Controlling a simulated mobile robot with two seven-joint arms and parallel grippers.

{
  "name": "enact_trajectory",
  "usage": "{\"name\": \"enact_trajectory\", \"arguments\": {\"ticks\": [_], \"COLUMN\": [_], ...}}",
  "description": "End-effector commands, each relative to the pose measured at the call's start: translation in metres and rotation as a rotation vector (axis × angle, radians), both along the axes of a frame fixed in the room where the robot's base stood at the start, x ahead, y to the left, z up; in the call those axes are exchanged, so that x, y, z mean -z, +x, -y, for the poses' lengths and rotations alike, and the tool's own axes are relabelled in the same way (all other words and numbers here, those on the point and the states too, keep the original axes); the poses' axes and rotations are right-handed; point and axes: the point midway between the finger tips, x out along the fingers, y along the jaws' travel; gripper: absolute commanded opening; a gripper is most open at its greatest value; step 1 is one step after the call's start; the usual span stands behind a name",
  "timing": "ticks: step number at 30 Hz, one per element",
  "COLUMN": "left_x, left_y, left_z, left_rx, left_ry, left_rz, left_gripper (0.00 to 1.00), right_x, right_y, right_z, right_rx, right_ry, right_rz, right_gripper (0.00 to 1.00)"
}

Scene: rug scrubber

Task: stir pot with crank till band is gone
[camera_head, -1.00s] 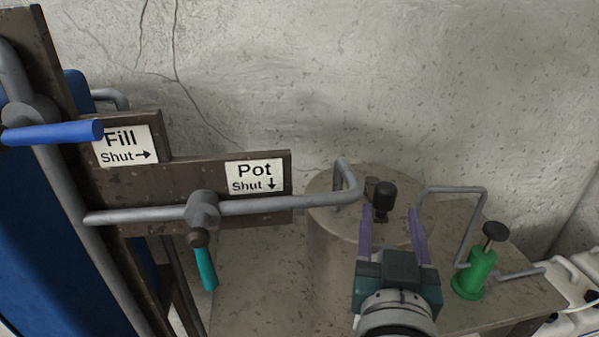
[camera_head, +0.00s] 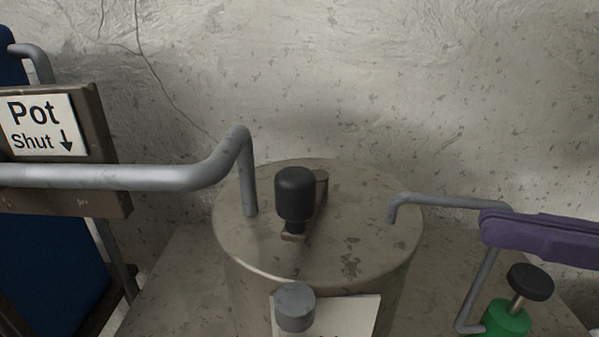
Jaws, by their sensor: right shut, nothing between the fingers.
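The pot (camera_head: 235,225) is a grey-brown metal drum with a flat lid, in the middle of the head view. The crank (camera_head: 294,195) on its lid has an upright black knob at the near end of a short bar. My right gripper (camera_head: 488,228) shows at the right edge as purple fingers closed together. It is empty, right of the pot and apart from the crank, and overlaps the bent grey pipe in the picture. No band can be made out. My left gripper is out of view.
A grey pipe (camera_head: 120,176) enters the lid from the left, below a "Pot Shut" sign (camera_head: 40,127). A thinner pipe (camera_head: 440,200) leaves on the right. A green pump with a black knob (camera_head: 530,282) stands lower right. A grey cap (camera_head: 294,307) and pale plate (camera_head: 350,313) are in front.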

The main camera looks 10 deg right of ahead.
Motion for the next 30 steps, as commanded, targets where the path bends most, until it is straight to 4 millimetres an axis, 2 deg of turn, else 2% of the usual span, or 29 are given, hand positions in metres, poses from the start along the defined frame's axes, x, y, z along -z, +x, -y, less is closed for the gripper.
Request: {"name": "enact_trajectory", "arguments": {"ticks": [3, 15, 21, 30], "left_x": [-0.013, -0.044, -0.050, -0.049], "left_y": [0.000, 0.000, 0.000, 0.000], "left_z": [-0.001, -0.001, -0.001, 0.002], "left_rx": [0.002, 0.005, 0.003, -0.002], "left_ry": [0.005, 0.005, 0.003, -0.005], "left_rz": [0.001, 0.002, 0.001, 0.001], "left_gripper": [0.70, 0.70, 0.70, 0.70], "right_x": [-0.005, -0.002, 0.002, 0.004], "right_y": [0.016, 0.062, 0.071, 0.072], "right_z": [-0.019, -0.079, -0.091, -0.093], "right_rx": [-0.001, 0.003, 0.003, 0.002], "right_ry": [0.004, 0.006, 0.005, 0.004], "right_rz": [0.005, 0.001, -0.001, -0.002], "right_gripper": [0.00, 0.00, 0.00, 0.00]}}
